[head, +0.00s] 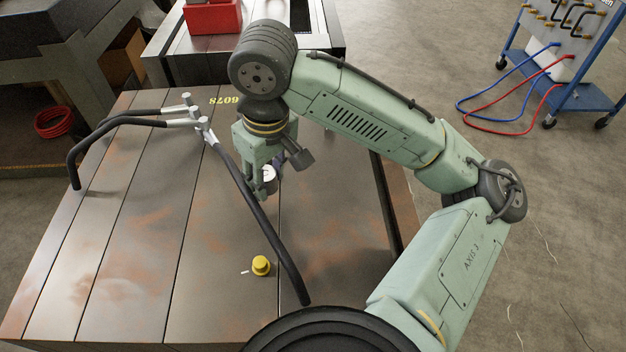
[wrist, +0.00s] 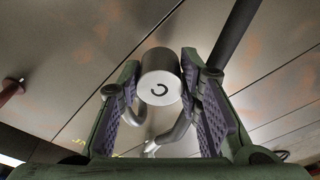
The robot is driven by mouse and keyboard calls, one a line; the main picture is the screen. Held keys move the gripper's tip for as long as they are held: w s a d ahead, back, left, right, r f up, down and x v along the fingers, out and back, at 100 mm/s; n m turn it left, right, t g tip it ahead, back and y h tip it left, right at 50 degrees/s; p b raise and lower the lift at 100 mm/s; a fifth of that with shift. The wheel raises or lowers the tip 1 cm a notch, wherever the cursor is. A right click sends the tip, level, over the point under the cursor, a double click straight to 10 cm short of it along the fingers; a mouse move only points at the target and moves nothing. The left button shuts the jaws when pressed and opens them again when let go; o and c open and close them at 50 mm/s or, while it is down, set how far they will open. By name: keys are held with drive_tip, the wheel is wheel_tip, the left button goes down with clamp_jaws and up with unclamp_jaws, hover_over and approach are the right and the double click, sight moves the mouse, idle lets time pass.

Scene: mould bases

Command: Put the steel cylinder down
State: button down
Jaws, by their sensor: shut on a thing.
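The steel cylinder (wrist: 161,78) is held between the two purple-padded fingers of my gripper (wrist: 165,100) in the wrist view. Its round end with a dark curved mark faces the camera. In the head view my gripper (head: 268,180) points down over the metal table (head: 330,235), and a bright part of the cylinder (head: 269,174) shows at the fingertips. The far side of the cylinder is hidden by the gripper. I cannot tell whether the cylinder touches the table.
A yellow knob-like piece (head: 261,265) and a small white piece (head: 244,272) are nearer the front. A red box (head: 212,17) stands behind.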

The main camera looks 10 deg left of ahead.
drive_tip(key=shift+w+a, duration=0.2)
drive_tip(key=shift+w, duration=0.15)
drive_tip(key=p, duration=0.3)
hover_over(343, 181)
drive_tip(key=shift+s+a+f, duration=0.3)
drive_tip(key=shift+s+f, duration=0.15)
drive_tip(key=shift+f, duration=0.15)
drive_tip(key=f, duration=0.2)
drive_tip(key=d+f, duration=0.1)
drive_tip(key=shift+w+d+f+p, duration=0.1)
drive_tip(key=shift+w+f+p, duration=0.05)
drive_tip(key=shift+w+p, duration=0.15)
drive_tip(key=shift+f, duration=0.2)
drive_tip(key=shift+f, duration=0.2)
drive_tip(key=c, duration=1.1)
unclamp_jaws()
